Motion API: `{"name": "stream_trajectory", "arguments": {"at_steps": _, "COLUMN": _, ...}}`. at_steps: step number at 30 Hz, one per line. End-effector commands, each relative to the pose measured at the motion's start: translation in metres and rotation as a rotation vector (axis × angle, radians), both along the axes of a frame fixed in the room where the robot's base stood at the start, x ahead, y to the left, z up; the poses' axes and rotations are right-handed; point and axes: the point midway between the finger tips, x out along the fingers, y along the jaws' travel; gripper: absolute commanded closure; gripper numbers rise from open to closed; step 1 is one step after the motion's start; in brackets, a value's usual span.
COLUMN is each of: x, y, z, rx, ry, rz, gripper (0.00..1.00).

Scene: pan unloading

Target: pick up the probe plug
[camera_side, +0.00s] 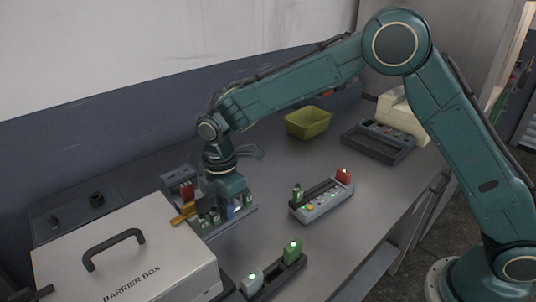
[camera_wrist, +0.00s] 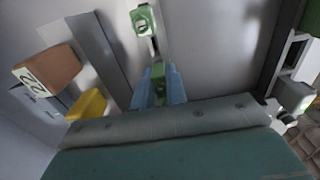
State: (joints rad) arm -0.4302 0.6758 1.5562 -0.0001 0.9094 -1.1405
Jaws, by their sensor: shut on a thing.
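My gripper (camera_side: 230,208) is low over a small grey board (camera_side: 240,216) at the middle left of the side view. In the wrist view its blue fingers (camera_wrist: 158,88) are shut on a small green plug (camera_wrist: 158,70). Only the plug's top shows between the fingers, and no label on it can be read, so I cannot tell for sure that it is the probe plug. I cannot tell whether it touches the board. Another green part (camera_wrist: 145,21) with a ring on it stands just beyond the fingers. In the side view, green parts (camera_side: 206,217) show beside my gripper.
A yellow piece (camera_side: 183,216) and a box marked BARRIER BOX (camera_side: 130,262) stand close on the left. A grey unit (camera_side: 322,203) with lit buttons lies to the right. A green-lit block (camera_side: 292,252) is in front. A yellow-green bin (camera_side: 308,122) and dark tray (camera_side: 378,144) stand further back.

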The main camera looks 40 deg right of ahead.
Motion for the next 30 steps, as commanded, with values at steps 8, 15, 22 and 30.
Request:
{"name": "stream_trajectory", "arguments": {"at_steps": 8, "x": 0.0, "y": 0.0, "z": 0.005, "rx": 0.0, "ry": -0.001, "rz": 0.0, "gripper": 1.0}}
{"name": "stream_trajectory", "arguments": {"at_steps": 15, "x": 0.001, "y": 0.0, "z": 0.029, "rx": 0.002, "ry": -0.004, "rz": 0.0, "gripper": 1.0}}
{"name": "stream_trajectory", "arguments": {"at_steps": 22, "x": 0.001, "y": 0.001, "z": 0.071, "rx": 0.002, "ry": -0.005, "rz": 0.0, "gripper": 1.0}}
{"name": "stream_trajectory", "arguments": {"at_steps": 30, "x": 0.001, "y": 0.0, "z": 0.131, "rx": 0.002, "ry": -0.004, "rz": 0.0, "gripper": 1.0}}
